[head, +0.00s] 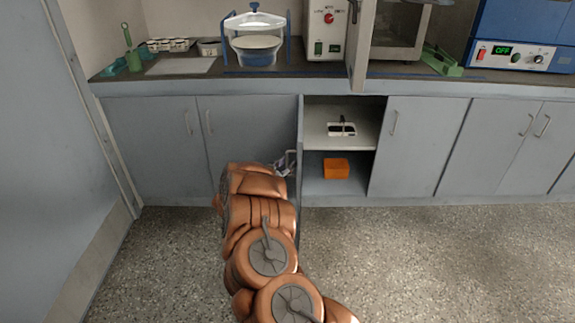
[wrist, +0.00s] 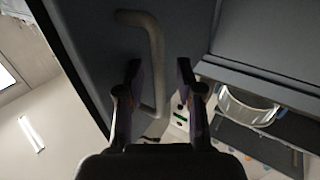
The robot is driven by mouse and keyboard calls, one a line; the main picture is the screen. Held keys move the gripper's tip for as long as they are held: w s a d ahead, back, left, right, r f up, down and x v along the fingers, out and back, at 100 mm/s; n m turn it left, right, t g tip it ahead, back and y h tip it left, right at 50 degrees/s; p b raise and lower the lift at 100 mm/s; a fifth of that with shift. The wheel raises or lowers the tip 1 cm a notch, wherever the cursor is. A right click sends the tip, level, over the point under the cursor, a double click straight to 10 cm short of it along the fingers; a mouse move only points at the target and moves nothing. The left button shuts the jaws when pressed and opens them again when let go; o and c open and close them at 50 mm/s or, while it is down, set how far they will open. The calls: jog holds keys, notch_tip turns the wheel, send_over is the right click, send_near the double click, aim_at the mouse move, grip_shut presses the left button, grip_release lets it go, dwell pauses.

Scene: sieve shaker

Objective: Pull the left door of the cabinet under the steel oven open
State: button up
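The steel oven (head: 408,54) stands on the counter. The cabinet below it has its grey left door (head: 300,128) swung well out, nearly edge-on in the head view. The right door (head: 418,146) is closed. My gripper (head: 284,165) is at the left door's handle (head: 293,158), mostly hidden behind my arm. In the wrist view, the door (wrist: 90,50) fills the upper left, and its curved handle (wrist: 155,70) passes between the two fingers of my gripper (wrist: 159,68). The fingers are apart, with a gap on both sides of the handle.
Inside the open cabinet are a white shelf (head: 330,111) with a small item (head: 341,128) on it and an orange box (head: 336,168) below. Closed doors (head: 150,135) are to the left. The speckled floor (head: 430,260) in front is clear on the right.

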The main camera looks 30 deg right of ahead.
jog(key=shift+a, duration=0.15)
jog(key=v, duration=1.1)
jog(key=shift+s+a, duration=0.2)
jog(key=shift+a, duration=0.1)
